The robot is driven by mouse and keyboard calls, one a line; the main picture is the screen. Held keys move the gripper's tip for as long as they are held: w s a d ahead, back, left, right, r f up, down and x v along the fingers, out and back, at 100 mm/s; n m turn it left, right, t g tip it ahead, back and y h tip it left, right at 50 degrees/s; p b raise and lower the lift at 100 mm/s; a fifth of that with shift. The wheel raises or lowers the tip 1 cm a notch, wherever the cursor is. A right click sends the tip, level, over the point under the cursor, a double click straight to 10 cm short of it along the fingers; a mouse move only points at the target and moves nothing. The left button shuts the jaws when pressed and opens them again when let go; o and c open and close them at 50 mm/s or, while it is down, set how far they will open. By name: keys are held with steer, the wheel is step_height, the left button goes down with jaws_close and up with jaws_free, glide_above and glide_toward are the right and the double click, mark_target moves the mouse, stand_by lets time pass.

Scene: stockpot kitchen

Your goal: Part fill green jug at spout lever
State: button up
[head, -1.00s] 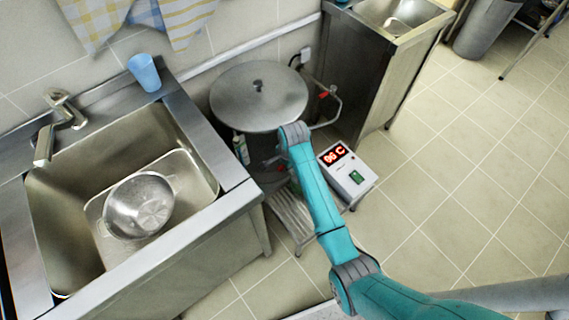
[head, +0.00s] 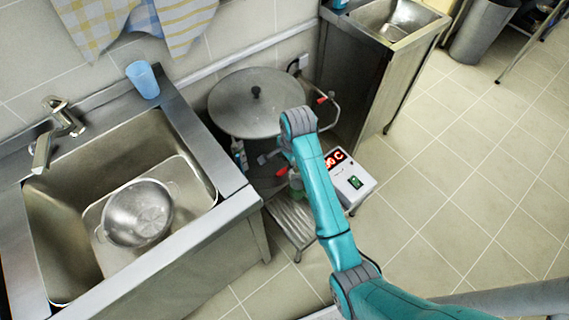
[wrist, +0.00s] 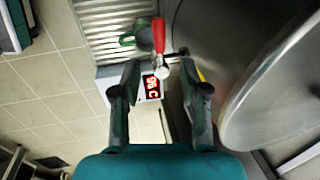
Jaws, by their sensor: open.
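The green jug (head: 296,186) stands low beside the stockpot, mostly hidden by my arm in the head view. In the wrist view the jug (wrist: 127,40) shows in part on the slatted stand, behind the red lever. The red spout lever (wrist: 159,35) is ahead of my gripper (wrist: 158,66), in line with the gap between the fingers. In the head view the lever (head: 281,171) shows just left of my arm. My gripper is open, its fingers apart with nothing between them. The jug's inside and water level cannot be seen.
The lidded stockpot (head: 257,103) stands close beside my gripper. A control box (head: 350,183) with a lit red display is to the right. The slatted stand (head: 290,222) is below. A sink (head: 185,215) with a metal colander (head: 138,213) is left.

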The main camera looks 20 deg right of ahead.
steer(key=shift+s+r, duration=0.2)
steer(key=shift+r, duration=0.8)
steer(key=shift+f, duration=0.1)
